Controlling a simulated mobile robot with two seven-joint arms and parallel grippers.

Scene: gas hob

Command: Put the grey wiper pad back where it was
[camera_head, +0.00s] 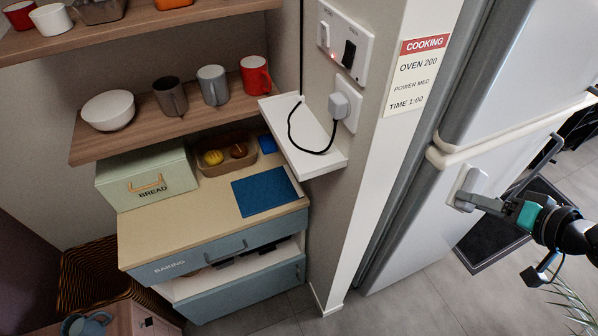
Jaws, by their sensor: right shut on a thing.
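My right gripper (474,200) reaches in from the right edge, in front of the white fridge door (418,215). It is shut on a small, pale grey block, which I take to be the wiper pad (467,183). The pad is upright, with its flat side towards the fridge door, just below the pale band across the fridge. I cannot tell whether it touches the door. The fingers hide part of the pad's lower right side. My left gripper is out of view.
A blue baking cabinet (205,262) with an open drawer stands at the left, bearing a green bread box (140,188) and a blue mat (262,192). Mugs and a bowl line the shelf above. A small white shelf (318,165) juts from the wall. A dark mat (500,235) lies on the floor.

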